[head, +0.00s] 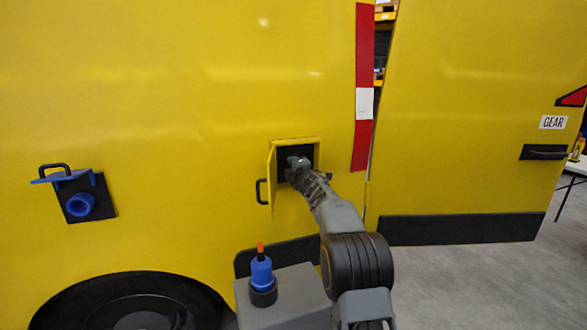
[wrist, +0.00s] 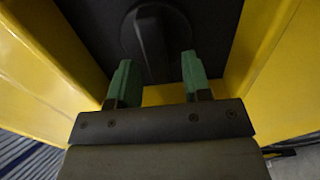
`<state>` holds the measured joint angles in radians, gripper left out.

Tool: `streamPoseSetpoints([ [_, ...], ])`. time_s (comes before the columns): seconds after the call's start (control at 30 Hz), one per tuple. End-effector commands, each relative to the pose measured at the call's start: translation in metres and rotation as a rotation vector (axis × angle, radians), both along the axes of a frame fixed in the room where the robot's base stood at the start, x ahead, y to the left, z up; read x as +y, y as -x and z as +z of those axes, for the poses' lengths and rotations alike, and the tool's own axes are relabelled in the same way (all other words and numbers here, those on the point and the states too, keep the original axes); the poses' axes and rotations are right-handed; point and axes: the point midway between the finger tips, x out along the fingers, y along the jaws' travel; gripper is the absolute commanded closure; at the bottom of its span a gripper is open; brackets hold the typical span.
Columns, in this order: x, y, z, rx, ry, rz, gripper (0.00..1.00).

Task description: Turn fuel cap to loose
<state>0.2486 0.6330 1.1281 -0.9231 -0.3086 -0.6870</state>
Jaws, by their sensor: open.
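The fuel cap (wrist: 152,38) is a round black cap with a raised grip bar, set in a dark recess in the yellow van side. In the wrist view it lies just beyond my fingertips. My gripper (wrist: 157,75) has two green fingers, open and apart, with nothing between them; the cap sits ahead of the gap. In the head view my gripper (head: 297,164) reaches into the small square opening and hides the cap. The yellow fuel flap (head: 272,176) stands open on the left of the opening, with a black handle.
A blue socket (head: 81,204) with a raised blue lid is on the van at left. A blue bottle (head: 261,272) with an orange tip stands in a holder on my body. A door marked GEAR (head: 460,120) is at right. Grey floor is clear at lower right.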

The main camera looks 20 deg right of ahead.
Motion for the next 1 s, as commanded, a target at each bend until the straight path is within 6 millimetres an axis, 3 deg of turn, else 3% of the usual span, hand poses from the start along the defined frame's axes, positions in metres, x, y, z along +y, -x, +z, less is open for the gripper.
streamPoseSetpoints([
  [0.27,0.0,0.016,-0.001,-0.002,0.001,0.0,0.55],
  [0.7,0.0,0.099,0.0,-0.002,0.0,-0.001,0.55],
  [1.0,0.0,0.133,0.0,0.0,0.0,-0.001,0.55],
])
